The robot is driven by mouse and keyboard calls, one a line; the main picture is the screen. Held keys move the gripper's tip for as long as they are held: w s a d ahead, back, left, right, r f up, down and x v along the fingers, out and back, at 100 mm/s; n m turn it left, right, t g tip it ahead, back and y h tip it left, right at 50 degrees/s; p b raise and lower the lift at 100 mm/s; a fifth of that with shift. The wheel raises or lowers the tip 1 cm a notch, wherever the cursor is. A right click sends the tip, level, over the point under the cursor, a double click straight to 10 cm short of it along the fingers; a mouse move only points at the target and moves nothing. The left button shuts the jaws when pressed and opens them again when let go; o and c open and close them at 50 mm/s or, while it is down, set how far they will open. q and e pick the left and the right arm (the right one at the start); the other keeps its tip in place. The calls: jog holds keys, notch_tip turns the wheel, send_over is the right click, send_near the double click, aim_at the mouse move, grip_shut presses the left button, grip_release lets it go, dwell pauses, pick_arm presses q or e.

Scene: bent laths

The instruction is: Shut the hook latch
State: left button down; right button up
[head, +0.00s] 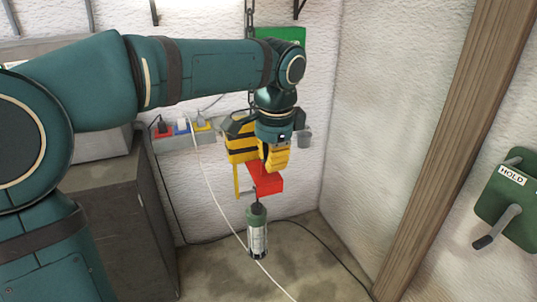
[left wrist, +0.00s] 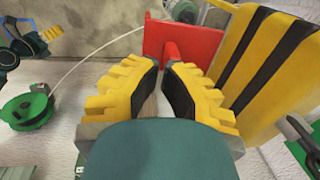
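A hook block (head: 240,150) with yellow and black stripes hangs on a chain. It fills the right side of the left wrist view (left wrist: 265,55). A red piece (head: 266,181), which looks like the latch, is below the block. In the left wrist view the red piece (left wrist: 184,38) shows a flat plate and a narrow tab pointing at my fingers. My left gripper (head: 274,163) is just above the red piece. In the left wrist view its yellow fingers (left wrist: 166,68) are apart, with the tab's end near the gap. Contact cannot be told. My right gripper is out of view.
A green and white cylinder (head: 257,238) hangs below the red piece. A cabinet (head: 125,215) is at left, a wooden post (head: 455,130) and a green box with a handle (head: 512,205) at right.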

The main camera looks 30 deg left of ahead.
aim_at(274, 191)
pick_arm(q)
jog(key=f+t+y+b, duration=0.1)
jog(key=f+y+b, duration=0.1)
jog(key=b, duration=0.1)
jog(key=f+t+y+b, duration=0.2)
jog(key=b, duration=0.2)
jog(key=d+f+t+y+b, duration=0.1)
jog(key=f+t+b, duration=0.1)
jog(key=b, duration=0.2)
jog(key=shift+s+f+y, duration=0.35)
jog(key=shift+s+y, duration=0.05)
jog(key=shift+w+a+f+b, duration=0.1)
jog(key=shift+a+f+b, duration=0.05)
jog(key=shift+f+b, duration=0.4)
jog(key=shift+w+a+f+b, duration=0.25)
jog(key=shift+f+b, duration=0.05)
jog(key=shift+f, duration=0.35)
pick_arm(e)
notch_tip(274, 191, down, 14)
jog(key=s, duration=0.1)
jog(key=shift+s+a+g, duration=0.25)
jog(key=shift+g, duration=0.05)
pick_arm(q)
jog(key=shift+r, duration=0.15)
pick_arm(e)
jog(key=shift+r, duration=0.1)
pick_arm(q)
jog(key=shift+r+p, duration=0.65)
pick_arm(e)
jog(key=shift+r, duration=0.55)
